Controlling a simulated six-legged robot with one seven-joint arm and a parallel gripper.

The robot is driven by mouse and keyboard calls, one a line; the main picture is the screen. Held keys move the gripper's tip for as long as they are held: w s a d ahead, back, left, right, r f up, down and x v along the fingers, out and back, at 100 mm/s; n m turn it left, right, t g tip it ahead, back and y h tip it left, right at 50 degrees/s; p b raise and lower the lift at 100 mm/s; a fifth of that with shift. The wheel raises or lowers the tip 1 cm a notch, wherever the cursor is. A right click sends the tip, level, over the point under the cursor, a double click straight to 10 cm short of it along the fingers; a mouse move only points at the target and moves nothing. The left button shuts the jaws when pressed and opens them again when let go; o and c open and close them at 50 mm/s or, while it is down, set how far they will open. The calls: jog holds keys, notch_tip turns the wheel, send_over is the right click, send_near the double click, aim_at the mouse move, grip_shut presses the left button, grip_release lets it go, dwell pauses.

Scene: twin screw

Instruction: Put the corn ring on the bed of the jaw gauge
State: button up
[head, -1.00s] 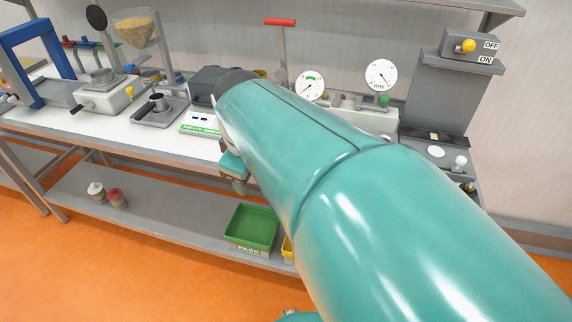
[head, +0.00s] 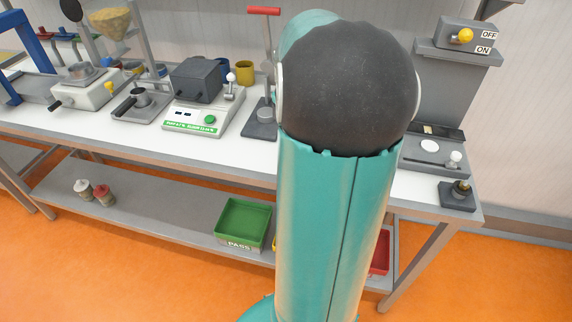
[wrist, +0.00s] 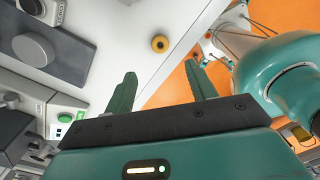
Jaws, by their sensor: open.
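The corn ring (wrist: 160,44) is a small yellow ring with a dark hole. It lies on the white bench top near the bench's edge in the wrist view. My gripper (wrist: 160,78) is open, with nothing between its two green fingers. The ring shows beyond the fingertips, roughly centred between them and apart from them. In the head view my arm hides the ring, my gripper and the part of the bench where dial gauges stood. I cannot make out the jaw gauge or its bed in either view now.
A grey device with a green button (head: 210,119) stands left of my arm, beside a red-handled press (head: 262,110). A switch box (head: 469,35) and a small dark block (head: 457,196) are at the right. A green tray (head: 242,223) sits on the lower shelf.

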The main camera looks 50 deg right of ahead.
jog(key=f, duration=0.5)
jog(key=shift+s+f, duration=0.2)
jog(key=shift+f, duration=0.15)
notch_tip(320, 180, down, 5)
jog(key=shift+w+r, duration=0.15)
jog(key=shift+d, duration=0.1)
jog(key=c, duration=0.8)
